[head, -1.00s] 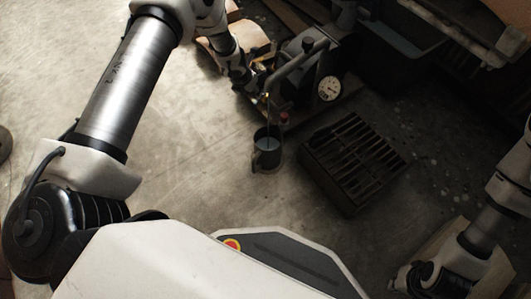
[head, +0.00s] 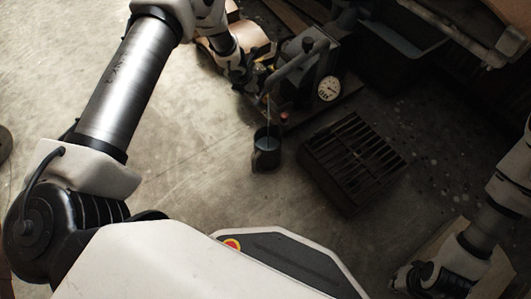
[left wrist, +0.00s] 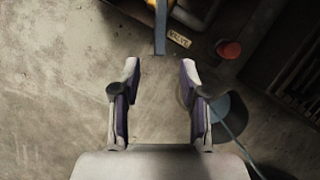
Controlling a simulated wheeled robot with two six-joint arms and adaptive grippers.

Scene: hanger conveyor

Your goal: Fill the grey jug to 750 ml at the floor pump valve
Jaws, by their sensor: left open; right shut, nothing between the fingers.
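The grey jug (head: 263,160) stands upright on the floor below the pump's spout, with bluish liquid showing inside. A thin pale stream (head: 267,112) falls into it. I cannot read its level marks. The jug is partly in view in the left wrist view (left wrist: 232,106), right of the fingers. My left gripper (head: 248,88) is by the pump's left side. In the left wrist view my left gripper (left wrist: 160,70) is open and empty, with a narrow blue-grey lever (left wrist: 160,35) just beyond its fingertips, beside a VALVE label (left wrist: 179,38). My right gripper (head: 400,284) is shut and empty at lower right.
The floor pump (head: 298,78) has a round white dial (head: 328,89) on its side. A red knob (left wrist: 229,50) lies near the label. A dark slatted grate (head: 353,160) is right of the jug. A dark tub (head: 405,62) stands behind. The floor left of the jug is clear.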

